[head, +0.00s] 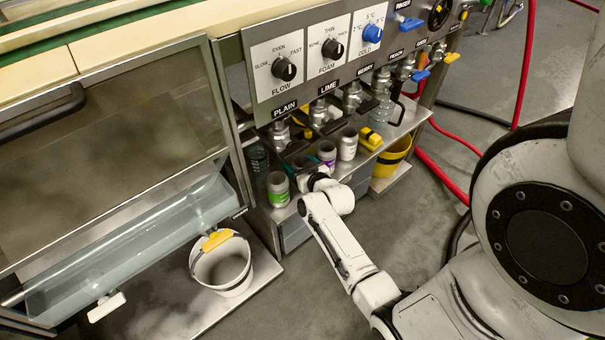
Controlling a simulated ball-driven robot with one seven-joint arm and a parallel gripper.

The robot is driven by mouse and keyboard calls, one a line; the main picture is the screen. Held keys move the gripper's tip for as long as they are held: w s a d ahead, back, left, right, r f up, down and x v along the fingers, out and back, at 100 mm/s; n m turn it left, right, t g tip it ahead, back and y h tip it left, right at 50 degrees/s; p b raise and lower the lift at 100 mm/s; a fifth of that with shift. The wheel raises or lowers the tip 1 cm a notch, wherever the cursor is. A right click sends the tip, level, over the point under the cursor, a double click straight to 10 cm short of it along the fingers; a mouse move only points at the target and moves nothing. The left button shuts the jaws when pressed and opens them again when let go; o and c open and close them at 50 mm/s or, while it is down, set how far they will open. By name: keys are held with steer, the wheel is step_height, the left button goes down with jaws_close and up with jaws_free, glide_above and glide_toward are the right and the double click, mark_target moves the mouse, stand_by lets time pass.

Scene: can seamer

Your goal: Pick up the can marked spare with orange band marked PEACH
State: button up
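No can with an orange band marked PEACH can be made out. Several cans stand on the metal shelf under the taps: a green-banded can (278,189), a purple-topped can (327,153) and a whitish can (348,144) whose band is unclear. My gripper (301,166) reaches in at the shelf's front edge, between the green-banded and purple-topped cans. Its fingers are small and dark here, and I cannot tell whether they are open or touch anything. My wrist hides part of the shelf.
The tap panel (300,100) overhangs the cans. A yellow-and-black object (370,139) and a yellow bucket (391,158) are to the right. A white bucket (222,267) stands below left, beside a clear trough (130,250). Red hoses (447,178) cross the floor at right.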

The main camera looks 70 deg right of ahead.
steer(key=c, duration=0.5)
steer(key=shift+r, duration=0.1)
